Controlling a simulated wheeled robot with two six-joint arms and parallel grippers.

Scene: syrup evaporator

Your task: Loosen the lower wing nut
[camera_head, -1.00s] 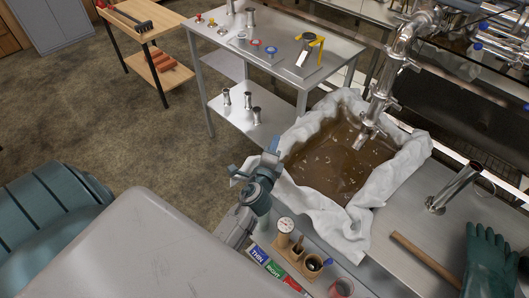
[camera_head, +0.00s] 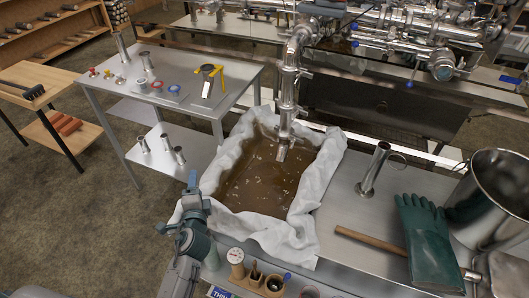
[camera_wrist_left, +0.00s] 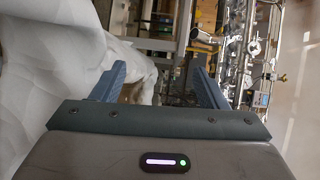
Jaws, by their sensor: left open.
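The steel pipe (camera_head: 289,85) comes down at the middle of the head view, with its lower end over a cloth-lined tub. A lower clamp fitting (camera_head: 298,110) sticks out to the right of the pipe; I take it to hold the lower wing nut, but it is too small to make out its shape. Another fitting (camera_head: 305,73) sits higher up. My left gripper (camera_head: 178,203) is at the tub's left front side, well away from the pipe. In the left wrist view its jaws (camera_wrist_left: 157,86) are apart with nothing gripped. My right gripper is not in view.
A steel counter (camera_head: 345,215) carries a wooden-handled tool (camera_head: 370,241), green gloves (camera_head: 428,240), an upright metal tube (camera_head: 373,168) and a large pot (camera_head: 490,205). A metal table (camera_head: 110,85) stands at the back left.

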